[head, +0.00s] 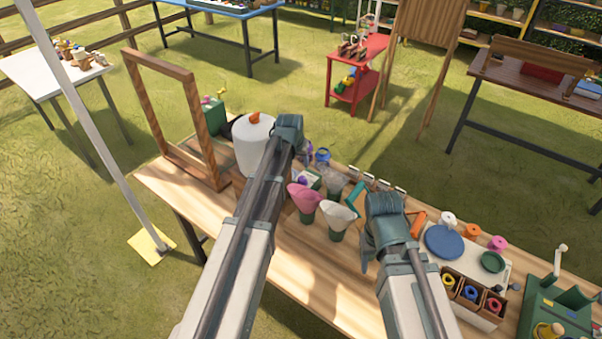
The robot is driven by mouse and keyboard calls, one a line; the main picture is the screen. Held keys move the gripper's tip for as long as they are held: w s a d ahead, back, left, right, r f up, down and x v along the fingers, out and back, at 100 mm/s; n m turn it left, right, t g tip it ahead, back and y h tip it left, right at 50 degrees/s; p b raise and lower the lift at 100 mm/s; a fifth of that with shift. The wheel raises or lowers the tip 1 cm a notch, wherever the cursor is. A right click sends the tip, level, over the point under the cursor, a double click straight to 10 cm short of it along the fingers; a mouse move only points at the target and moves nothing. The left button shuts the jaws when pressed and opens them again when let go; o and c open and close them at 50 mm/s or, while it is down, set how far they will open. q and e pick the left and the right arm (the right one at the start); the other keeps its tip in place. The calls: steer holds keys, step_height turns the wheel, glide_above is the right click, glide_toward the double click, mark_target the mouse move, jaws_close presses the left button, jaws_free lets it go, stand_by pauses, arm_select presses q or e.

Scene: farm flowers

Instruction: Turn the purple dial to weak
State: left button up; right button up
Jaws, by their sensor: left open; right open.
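My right gripper (382,220) is open and empty, right of the paper-wrapped cups and apart from the purple part.
A white canister (251,150) with an orange knob and a wooden frame (190,95) stand left. Pink (304,197) and white (337,215) cones stand in front of the box. Spools, a blue disc (443,241) and a green machine (555,310) crowd the right.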

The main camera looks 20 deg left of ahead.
mark_target(302, 179)
arm_select(q)
steer(key=b+x, duration=1.3)
steer(key=x, duration=0.1)
steer(key=shift+s+d, duration=0.1)
steer(key=shift+s, duration=0.1)
arm_select(e)
step_height(302, 179, down, 13)
steer(key=shift+r, duration=0.1)
arm_select(q)
jaws_close()
